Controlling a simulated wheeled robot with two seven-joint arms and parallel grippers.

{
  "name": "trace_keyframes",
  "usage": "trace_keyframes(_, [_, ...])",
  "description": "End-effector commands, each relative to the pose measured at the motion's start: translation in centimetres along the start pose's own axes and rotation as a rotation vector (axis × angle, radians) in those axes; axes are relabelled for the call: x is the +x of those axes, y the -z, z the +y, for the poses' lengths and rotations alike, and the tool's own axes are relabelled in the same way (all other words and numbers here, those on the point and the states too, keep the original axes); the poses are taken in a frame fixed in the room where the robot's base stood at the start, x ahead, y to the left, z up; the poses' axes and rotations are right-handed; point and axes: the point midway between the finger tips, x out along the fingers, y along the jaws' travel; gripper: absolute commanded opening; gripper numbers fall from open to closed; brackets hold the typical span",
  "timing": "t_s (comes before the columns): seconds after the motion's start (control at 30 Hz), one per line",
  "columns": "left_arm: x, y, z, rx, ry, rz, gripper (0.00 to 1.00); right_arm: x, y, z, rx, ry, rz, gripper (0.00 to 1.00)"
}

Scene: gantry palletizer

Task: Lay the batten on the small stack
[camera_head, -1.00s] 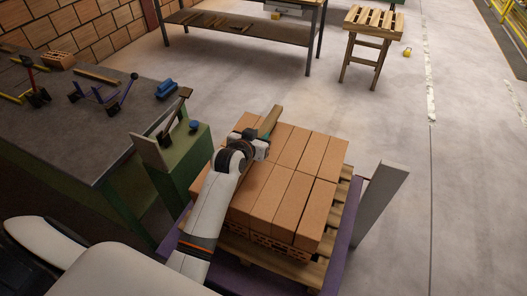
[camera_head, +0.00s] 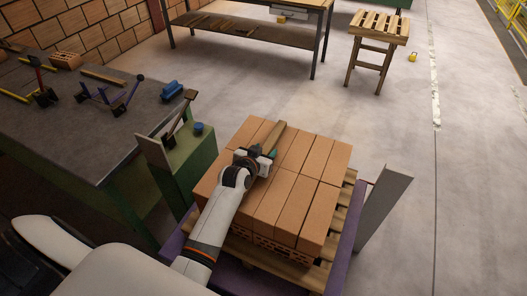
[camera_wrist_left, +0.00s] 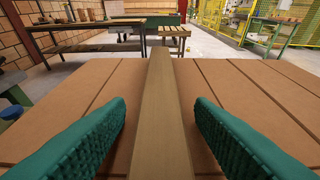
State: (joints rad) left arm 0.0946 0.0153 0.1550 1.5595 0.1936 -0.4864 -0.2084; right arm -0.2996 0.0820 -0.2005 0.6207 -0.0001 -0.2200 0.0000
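The batten (camera_head: 275,138) is a short wooden strip lying along the top of the small stack of orange-brown bricks (camera_head: 290,207), on its far left part. In the left wrist view the batten (camera_wrist_left: 163,120) runs straight ahead over the bricks (camera_wrist_left: 235,85). My left gripper (camera_head: 265,158) is low over the stack, around the batten's near part. Its two green fingers (camera_wrist_left: 160,120) stand on either side of the batten with a visible gap on each side, so it is open. The batten's near end is hidden. My right gripper is not in view.
The stack sits on a wooden pallet (camera_head: 345,208), with a grey upright plate (camera_head: 384,196) at its right. A green box with a lever (camera_head: 190,160) stands close left, beside a dark workbench (camera_head: 75,120). A small slatted stand (camera_head: 378,27) is farther back. The floor between is clear.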

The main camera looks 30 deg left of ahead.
Motion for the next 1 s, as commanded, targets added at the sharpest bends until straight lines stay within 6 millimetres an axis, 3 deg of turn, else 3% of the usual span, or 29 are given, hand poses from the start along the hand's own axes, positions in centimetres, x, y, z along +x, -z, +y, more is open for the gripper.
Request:
trace_keyframes(0.37, [-1.0, -0.1, 0.0, 0.000, 0.000, 0.001, 0.49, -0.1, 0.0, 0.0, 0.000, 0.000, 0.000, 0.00])
trace_keyframes(0.8, [-9.7, -0.1, 0.0, 0.000, 0.000, 0.000, 0.49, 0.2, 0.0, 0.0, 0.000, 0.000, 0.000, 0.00])
trace_keyframes(1.0, [-11.8, -0.2, 0.0, 0.000, 0.000, 0.000, 0.49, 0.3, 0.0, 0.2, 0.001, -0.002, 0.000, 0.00])
